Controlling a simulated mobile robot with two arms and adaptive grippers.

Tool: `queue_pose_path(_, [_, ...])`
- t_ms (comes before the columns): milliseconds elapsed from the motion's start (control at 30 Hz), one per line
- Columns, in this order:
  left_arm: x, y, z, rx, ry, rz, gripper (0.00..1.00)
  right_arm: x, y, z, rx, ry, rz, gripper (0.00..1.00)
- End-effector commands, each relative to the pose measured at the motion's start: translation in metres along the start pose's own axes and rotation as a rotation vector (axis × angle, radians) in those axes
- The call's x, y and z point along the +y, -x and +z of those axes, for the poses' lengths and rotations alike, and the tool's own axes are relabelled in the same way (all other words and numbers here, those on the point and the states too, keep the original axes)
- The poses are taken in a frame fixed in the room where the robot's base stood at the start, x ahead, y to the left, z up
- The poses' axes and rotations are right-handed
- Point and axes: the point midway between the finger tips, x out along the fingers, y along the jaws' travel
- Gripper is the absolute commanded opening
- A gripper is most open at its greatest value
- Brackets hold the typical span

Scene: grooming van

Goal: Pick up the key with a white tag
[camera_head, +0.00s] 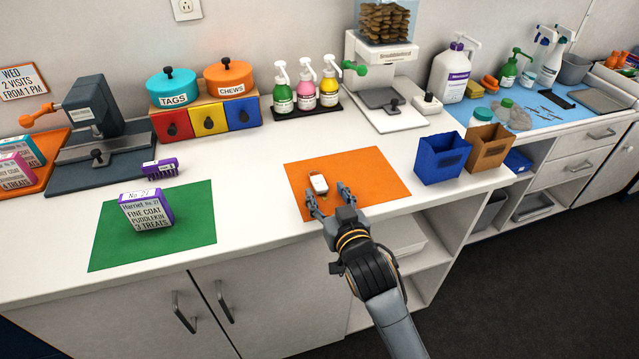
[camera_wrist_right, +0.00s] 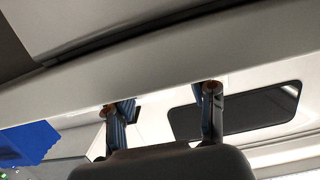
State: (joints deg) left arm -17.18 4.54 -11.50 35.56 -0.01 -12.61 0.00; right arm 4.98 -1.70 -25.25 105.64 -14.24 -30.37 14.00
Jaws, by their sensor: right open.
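The key with a white tag (camera_head: 319,184) lies on the orange mat (camera_head: 370,170). Its white tag shows clearly, with a small brownish part at its upper left end. My right gripper (camera_head: 329,197) is open at the near edge of the mat, its two fingers spread just in front of the tag, with nothing between them. In the right wrist view my right gripper (camera_wrist_right: 163,105) shows its two fingers apart and empty; the key does not show there. I cannot tell whether a finger touches the tag. My left gripper is not in view.
A blue bin (camera_head: 443,160) and a brown bin (camera_head: 489,148) stand right of the mat. A green mat (camera_head: 190,225) with a purple-topped box (camera_head: 147,209) lies to the left. Pump bottles (camera_head: 306,91) and a dispenser (camera_head: 380,75) stand behind. The counter around the orange mat is clear.

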Motion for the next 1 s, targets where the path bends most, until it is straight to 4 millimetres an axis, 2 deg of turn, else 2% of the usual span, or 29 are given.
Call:
queue_pose_path(200, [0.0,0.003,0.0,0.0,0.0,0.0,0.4,-0.003,-0.032,-0.001,0.001,0.0,-0.001,0.55])
queue_pose_path(333, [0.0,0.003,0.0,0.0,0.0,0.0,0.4,-0.003,-0.038,-0.001,0.0,0.0,-0.001,0.55])
queue_pose_path(533, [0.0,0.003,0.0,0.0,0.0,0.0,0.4,-0.003,-0.039,0.0,0.0,-0.001,-0.001,0.55])
queue_pose_path(567, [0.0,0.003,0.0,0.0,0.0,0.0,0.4,-0.003,-0.039,0.0,0.0,-0.001,-0.001,0.51])
queue_pose_path(800, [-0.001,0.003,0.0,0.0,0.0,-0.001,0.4,-0.003,-0.038,0.0,0.0,-0.001,-0.001,0.04])
queue_pose_path(1000, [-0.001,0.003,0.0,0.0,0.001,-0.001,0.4,-0.003,-0.038,0.0,0.0,-0.001,-0.001,0.03])
